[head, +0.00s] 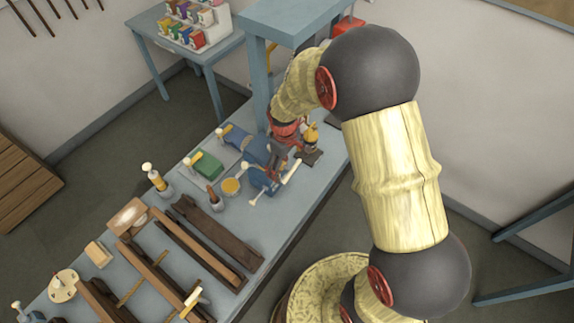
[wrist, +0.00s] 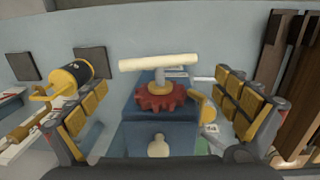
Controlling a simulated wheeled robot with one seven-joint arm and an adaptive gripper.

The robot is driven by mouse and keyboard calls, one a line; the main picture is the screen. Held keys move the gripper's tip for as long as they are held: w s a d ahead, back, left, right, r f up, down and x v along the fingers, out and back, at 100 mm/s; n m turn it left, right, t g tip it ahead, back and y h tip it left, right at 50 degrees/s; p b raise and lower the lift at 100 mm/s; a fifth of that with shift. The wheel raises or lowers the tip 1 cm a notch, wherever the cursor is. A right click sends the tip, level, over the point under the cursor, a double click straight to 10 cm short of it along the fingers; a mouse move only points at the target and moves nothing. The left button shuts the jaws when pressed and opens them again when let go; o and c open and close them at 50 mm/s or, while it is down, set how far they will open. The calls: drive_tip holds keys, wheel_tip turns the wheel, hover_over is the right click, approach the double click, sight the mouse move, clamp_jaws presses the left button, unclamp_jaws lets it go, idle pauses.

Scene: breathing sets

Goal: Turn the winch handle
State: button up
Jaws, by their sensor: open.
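The winch is a blue block (wrist: 140,117) with a red toothed wheel (wrist: 160,98) and a cream crossbar handle (wrist: 158,62) standing out from it. In the head view the winch (head: 260,181) sits on the blue bench, partly hidden by my gripper, and a pale bar (head: 291,172) shows beside it. My gripper (wrist: 165,103) is open, with yellow-padded fingers to the left and right of the red wheel and handle. Nothing is held between them. In the head view my gripper (head: 281,152) is low over the winch; its fingertips are hard to make out.
A yellow cylinder device (wrist: 72,75) stands close to my left finger. Dark wooden rails (head: 213,232) lie along the bench, with a green block (head: 206,166) and a yellow disc (head: 231,187) nearby. A blue post (head: 259,80) rises behind the winch.

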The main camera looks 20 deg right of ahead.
drive_tip(key=shift+f, duration=1.05)
drive_tip(key=shift+c, duration=1.3)
drive_tip(key=c, duration=0.7)
